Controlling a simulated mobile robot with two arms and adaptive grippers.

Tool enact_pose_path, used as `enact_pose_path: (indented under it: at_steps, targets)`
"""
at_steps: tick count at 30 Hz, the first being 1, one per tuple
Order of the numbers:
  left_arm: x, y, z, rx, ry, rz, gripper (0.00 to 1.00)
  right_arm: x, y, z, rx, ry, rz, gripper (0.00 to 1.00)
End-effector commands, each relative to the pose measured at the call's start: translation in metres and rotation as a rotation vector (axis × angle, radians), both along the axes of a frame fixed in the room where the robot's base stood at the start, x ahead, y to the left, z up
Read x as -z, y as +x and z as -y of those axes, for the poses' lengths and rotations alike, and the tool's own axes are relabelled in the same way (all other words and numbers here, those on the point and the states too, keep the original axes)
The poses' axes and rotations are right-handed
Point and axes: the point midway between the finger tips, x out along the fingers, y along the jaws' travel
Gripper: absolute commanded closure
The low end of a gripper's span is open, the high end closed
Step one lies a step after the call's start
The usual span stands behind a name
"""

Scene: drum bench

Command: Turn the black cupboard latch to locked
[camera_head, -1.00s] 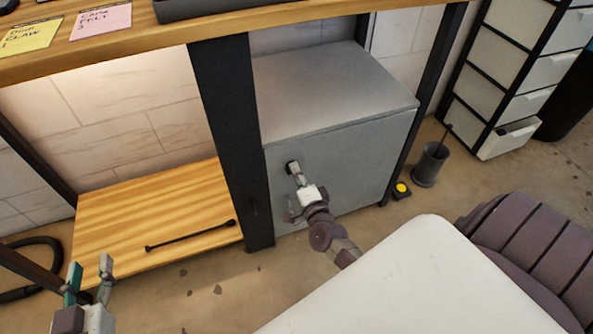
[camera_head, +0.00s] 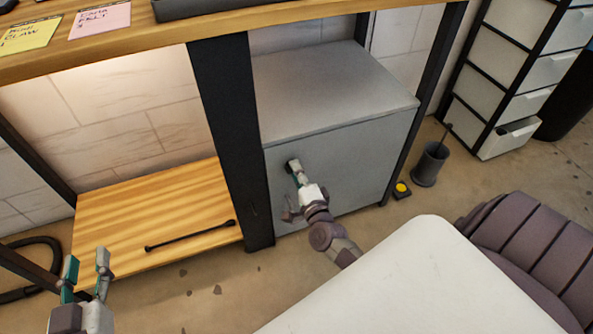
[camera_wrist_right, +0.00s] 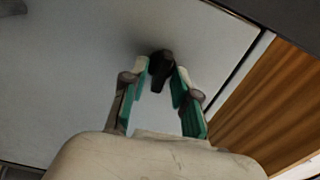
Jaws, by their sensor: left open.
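The black cupboard latch (camera_wrist_right: 161,69) is a short dark lever on the grey cupboard's (camera_head: 350,160) front. In the right wrist view it stands between the fingertips of my right gripper (camera_wrist_right: 161,80). The fingers lie close along both sides of it; whether they press on it I cannot tell. In the head view my right gripper (camera_head: 294,170) is at the upper left of the cupboard front and mostly hides the latch. My left gripper (camera_head: 87,268) is open and empty at lower left, away from the cupboard.
A dark post (camera_head: 232,150) stands just left of the cupboard. A wooden shelf (camera_head: 110,220) bears a black rod (camera_head: 190,236). A grey bin (camera_head: 430,165) and a yellow-black button box (camera_head: 401,189) stand on the floor at right, near a drawer rack (camera_head: 515,80).

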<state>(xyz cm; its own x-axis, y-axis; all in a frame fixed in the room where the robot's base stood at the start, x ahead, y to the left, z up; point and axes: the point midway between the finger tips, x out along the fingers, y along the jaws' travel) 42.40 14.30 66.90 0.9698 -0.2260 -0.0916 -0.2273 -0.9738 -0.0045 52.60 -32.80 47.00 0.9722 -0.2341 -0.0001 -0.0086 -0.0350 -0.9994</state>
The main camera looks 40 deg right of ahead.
Motion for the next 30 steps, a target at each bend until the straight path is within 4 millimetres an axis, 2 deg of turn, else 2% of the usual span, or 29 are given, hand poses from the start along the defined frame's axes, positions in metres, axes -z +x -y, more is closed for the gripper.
enact_pose_path:
  at_steps: [9,13,24,30]
  targets:
    - [0.001,0.001,-0.001,-0.003,0.002,0.0,0.6,0.0,-0.001,0.0,0.0,0.0,-0.001,0.62]
    - [0.001,0.001,-0.001,-0.002,0.002,0.0,0.6,0.001,-0.011,-0.003,-0.001,0.001,-0.003,0.62]
    - [0.0,0.0,-0.001,-0.001,0.002,-0.002,0.6,0.001,-0.084,-0.02,-0.002,-0.001,-0.004,0.62]
    - [0.0,0.0,-0.001,-0.001,0.002,-0.002,0.6,0.0,-0.11,-0.026,0.0,0.0,-0.001,0.62]
